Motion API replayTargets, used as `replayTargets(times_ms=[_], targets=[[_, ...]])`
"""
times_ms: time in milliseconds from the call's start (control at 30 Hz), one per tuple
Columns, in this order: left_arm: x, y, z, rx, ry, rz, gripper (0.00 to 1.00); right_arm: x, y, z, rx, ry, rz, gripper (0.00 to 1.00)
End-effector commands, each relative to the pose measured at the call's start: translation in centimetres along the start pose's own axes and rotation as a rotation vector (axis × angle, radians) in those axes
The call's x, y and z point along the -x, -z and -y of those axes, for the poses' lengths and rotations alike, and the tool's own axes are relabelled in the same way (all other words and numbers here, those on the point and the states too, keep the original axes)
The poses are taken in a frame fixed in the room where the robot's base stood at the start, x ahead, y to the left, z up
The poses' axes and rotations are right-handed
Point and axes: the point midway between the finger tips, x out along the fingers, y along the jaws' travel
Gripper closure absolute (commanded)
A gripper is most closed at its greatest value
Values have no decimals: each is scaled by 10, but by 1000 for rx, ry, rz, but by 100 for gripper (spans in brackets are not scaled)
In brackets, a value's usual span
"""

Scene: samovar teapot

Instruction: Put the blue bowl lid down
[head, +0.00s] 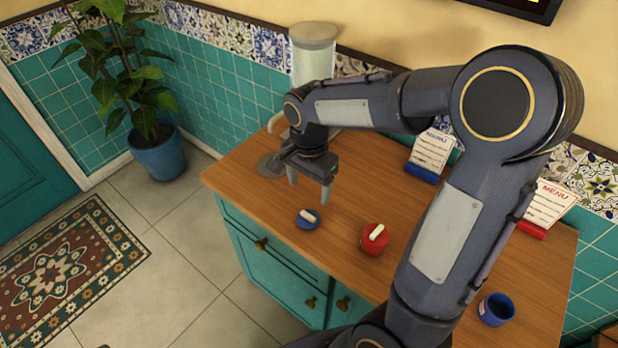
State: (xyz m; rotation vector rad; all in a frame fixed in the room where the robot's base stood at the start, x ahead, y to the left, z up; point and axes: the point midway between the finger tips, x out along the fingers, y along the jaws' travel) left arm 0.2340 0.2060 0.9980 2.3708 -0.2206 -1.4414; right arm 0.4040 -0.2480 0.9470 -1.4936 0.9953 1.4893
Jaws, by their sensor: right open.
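The blue bowl lid (307,219), a small blue disc with a white handle, lies on the wooden counter (262,160) near its front left edge. My right gripper (309,194) is open, fingers pointing down, a little above and behind the lid. It looks empty and apart from the lid. A red lidded bowl (374,239) with a white handle stands to the right of the blue lid. A blue bowl (496,309), open at the top, stands near the counter's right front. My left gripper is not in view.
A tall glass-like dispenser (313,55) stands at the back, partly hidden by my arm. Two menu cards, one on a blue stand (422,172) and one on a red stand (531,228), are at the back. A potted plant (158,155) stands on the floor at left.

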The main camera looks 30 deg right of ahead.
Motion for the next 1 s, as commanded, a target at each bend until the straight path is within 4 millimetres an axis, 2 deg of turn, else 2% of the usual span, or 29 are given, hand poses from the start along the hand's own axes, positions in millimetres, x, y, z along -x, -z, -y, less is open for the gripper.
replayTargets(times_ms=[167, 267, 367, 500, 600, 700, 833, 1000], targets=[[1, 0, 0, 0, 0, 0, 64, 17, -1, -2, 8, 6, 4, 29], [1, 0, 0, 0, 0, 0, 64, 27, -5, -15, 73, 47, 21, 29], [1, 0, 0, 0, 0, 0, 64, 42, -18, -41, 216, 139, 44, 29], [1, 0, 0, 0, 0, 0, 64, 57, -46, -85, 492, 316, 29, 29], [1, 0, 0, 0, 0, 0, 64, 60, -68, -110, 679, 431, -25, 29], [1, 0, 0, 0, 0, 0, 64, 59, -85, -127, 829, 515, -95, 29], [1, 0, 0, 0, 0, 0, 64, 55, -99, -138, 951, 574, -166, 29], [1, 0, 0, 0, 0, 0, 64, 53, -104, -141, 999, 592, -196, 29]])
